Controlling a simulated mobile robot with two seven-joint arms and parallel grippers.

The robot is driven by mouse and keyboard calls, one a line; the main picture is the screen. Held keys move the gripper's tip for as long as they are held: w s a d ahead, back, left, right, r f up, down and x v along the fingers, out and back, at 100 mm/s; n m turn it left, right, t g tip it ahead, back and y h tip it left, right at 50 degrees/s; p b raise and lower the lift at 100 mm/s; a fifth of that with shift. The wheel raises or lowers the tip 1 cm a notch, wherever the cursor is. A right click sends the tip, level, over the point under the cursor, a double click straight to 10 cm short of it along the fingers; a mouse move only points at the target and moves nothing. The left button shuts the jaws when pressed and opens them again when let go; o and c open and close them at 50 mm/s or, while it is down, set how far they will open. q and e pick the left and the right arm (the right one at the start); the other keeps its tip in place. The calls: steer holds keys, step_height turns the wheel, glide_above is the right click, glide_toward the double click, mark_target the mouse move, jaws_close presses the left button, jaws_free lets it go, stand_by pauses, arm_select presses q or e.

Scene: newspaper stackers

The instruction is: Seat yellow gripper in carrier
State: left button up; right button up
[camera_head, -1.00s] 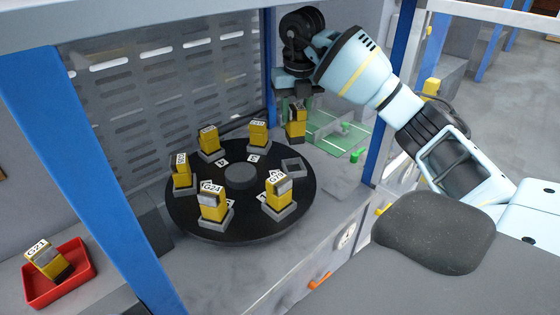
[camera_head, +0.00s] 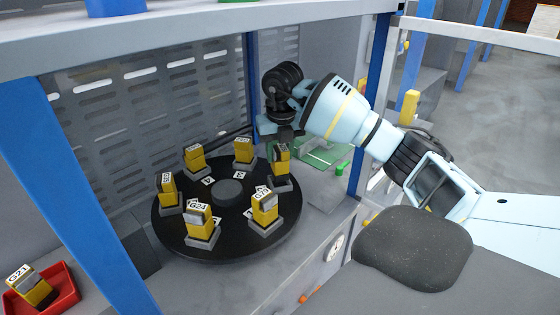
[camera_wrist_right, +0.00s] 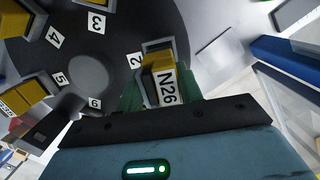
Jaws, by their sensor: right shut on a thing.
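The yellow gripper labelled N26 (camera_wrist_right: 162,80) is a yellow block with dark and grey parts. My right gripper (camera_head: 283,143) is shut on its top. In the head view the yellow gripper (camera_head: 281,161) stands upright at a grey square seat (camera_head: 287,185) on the right edge of the carrier, a round black disc (camera_head: 230,245). Its lower end looks inside the seat's rim; whether it rests on the bottom cannot be told. In the right wrist view the seat's grey rim (camera_wrist_right: 146,47) shows around its base, near the number 2. My left gripper is not in view.
Several other yellow grippers, including G24 (camera_head: 200,222) and G78 (camera_head: 264,206), stand in seats around the disc. A red tray (camera_head: 65,295) at lower left holds G21 (camera_head: 28,285). A blue post (camera_head: 372,95) stands close to my right arm.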

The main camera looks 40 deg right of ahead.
mark_target(280, 161)
step_height(280, 161, down, 3)
steer(key=shift+r, duration=0.1)
steer(key=shift+f, duration=0.2)
steer(key=o, duration=1.1)
steer(key=shift+o, duration=0.2)
steer(key=r, duration=0.7)
steer(key=s+r, duration=0.1)
steer(key=r, duration=0.2)
steer(key=shift+a+r, duration=0.3)
steer(key=shift+r, duration=0.05)
steer(key=shift+s+r, duration=0.15)
steer(key=shift+r, duration=0.6)
